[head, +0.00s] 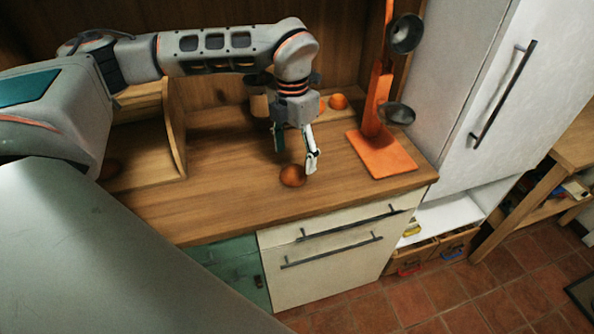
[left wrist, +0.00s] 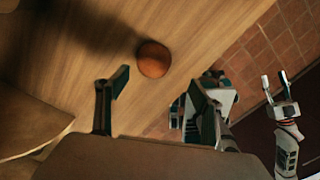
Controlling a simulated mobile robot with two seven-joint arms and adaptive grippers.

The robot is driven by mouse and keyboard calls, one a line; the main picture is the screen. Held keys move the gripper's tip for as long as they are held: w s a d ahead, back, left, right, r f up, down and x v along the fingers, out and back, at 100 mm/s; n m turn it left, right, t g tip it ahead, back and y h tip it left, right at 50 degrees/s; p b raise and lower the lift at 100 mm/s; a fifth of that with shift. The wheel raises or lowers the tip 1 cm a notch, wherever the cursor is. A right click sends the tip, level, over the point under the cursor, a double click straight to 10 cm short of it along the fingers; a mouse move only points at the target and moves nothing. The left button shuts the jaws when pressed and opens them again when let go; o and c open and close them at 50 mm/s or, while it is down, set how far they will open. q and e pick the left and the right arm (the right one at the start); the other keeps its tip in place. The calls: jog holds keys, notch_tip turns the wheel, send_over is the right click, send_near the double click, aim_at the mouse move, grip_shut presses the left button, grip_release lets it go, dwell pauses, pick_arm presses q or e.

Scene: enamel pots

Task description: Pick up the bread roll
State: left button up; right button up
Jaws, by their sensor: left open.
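The bread roll (head: 292,177) is a round, orange-brown lump on the wooden counter, near its front edge. It also shows in the left wrist view (left wrist: 154,59), beyond and between the fingertips. My left gripper (head: 296,158) points down just above and behind the roll, its fingers apart and nothing between them. In the left wrist view its two fingers (left wrist: 158,90) stand wide apart, and the roll is clear of both. What looks like my right gripper (left wrist: 278,90) shows small at the right of the left wrist view, away from the roll; its opening is unclear.
An orange stand (head: 382,155) with dark metal pans (head: 405,34) is right of the roll. Orange round items (head: 338,101) and a brown container (head: 259,105) sit at the back. A wooden shelf unit (head: 174,130) is at left. The counter around the roll is bare.

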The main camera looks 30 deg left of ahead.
aim_at(293, 170)
pick_arm(q)
jog(key=shift+w+a+r, duration=0.1)
jog(key=shift+w+a, duration=0.1)
jog(key=shift+a, duration=0.35)
jog(key=shift+a+f, duration=0.1)
jog(key=shift+f, duration=0.2)
jog(key=shift+w+d+f+p, duration=0.1)
jog(key=shift+f+p, duration=0.15)
jog(key=shift+f, duration=1.45)
jog(key=shift+w+d+f+p, duration=0.1)
jog(key=shift+f+p, duration=0.1)
jog(key=shift+f, duration=1.5)
jog(key=c, duration=1.2)
